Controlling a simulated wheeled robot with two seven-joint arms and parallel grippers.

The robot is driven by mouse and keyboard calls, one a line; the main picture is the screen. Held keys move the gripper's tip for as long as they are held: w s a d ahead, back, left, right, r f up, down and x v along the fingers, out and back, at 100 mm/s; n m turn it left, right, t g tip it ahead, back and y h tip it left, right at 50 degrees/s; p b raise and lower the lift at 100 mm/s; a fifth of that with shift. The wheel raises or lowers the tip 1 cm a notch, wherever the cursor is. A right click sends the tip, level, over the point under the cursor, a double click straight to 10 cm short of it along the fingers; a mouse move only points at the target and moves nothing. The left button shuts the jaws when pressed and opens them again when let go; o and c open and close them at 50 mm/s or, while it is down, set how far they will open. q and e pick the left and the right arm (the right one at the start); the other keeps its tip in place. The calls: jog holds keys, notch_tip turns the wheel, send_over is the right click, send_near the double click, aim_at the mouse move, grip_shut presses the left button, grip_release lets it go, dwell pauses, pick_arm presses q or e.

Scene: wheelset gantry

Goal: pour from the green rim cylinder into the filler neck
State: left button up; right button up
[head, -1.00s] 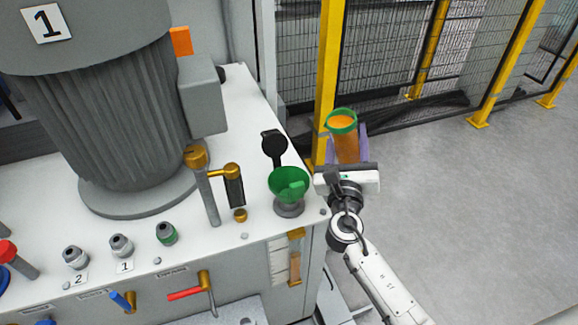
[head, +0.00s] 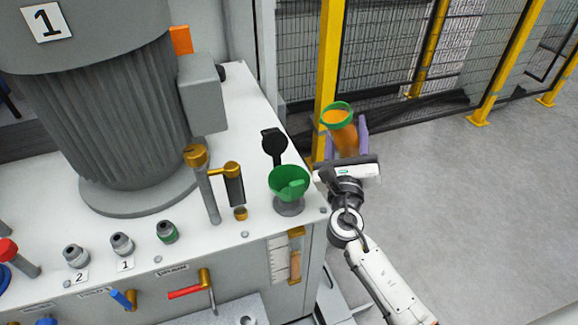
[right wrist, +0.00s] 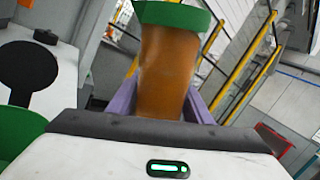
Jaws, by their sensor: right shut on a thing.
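The green rim cylinder (head: 343,137) is see-through and holds orange-brown liquid. My right gripper (head: 347,143) is shut on it, with a purple finger on each side. The cylinder is tilted, its rim leaning to the left in the head view. In the right wrist view the cylinder (right wrist: 165,75) stands between the fingers, its green rim at the top. The filler neck (head: 289,207) is on the cabinet top, with a green funnel (head: 289,183) on it. The cylinder is right of and apart from the funnel; no liquid stream shows. My left gripper is not in view.
A black round cap (head: 274,145) stands behind the funnel. A brass-topped pipe and lever (head: 204,185) are left of it, and a large grey motor (head: 105,120) further left. A yellow post (head: 328,75) and mesh fence stand behind the cylinder. Open floor lies right.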

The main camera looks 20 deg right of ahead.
aim_at(338, 117)
jog(key=shift+a+r+n, duration=0.1)
jog(key=shift+r+n, duration=0.2)
jog(key=shift+n, duration=0.1)
jog(key=n+t+b, duration=0.1)
jog(key=n+b, duration=0.2)
jog(key=a+f+n+t+y+b, duration=0.1)
jog(key=n+b, duration=0.1)
jog(key=shift+f+t, duration=0.1)
jog(key=shift+t, duration=0.2)
dwell(0.5)
jog(key=shift+d+n+t+y+b, duration=0.15)
jog(key=shift+n+t+y+b, duration=0.25)
jog(key=shift+n+b, duration=0.4)
jog(key=shift+r+n+y+p, duration=0.3)
jog(key=shift+r+n+y, duration=0.3)
jog(key=shift+n, duration=0.4)
jog(key=shift+r+n+t+y+p, duration=0.15)
jog(key=shift+r+n+t+y, duration=0.3)
jog(key=shift+n, duration=0.35)
jog(key=shift+r+n+t+y+p, duration=0.15)
jog(key=shift+r+n+y, duration=0.1)
jog(key=shift+r+n, duration=0.4)
dwell(1.2)
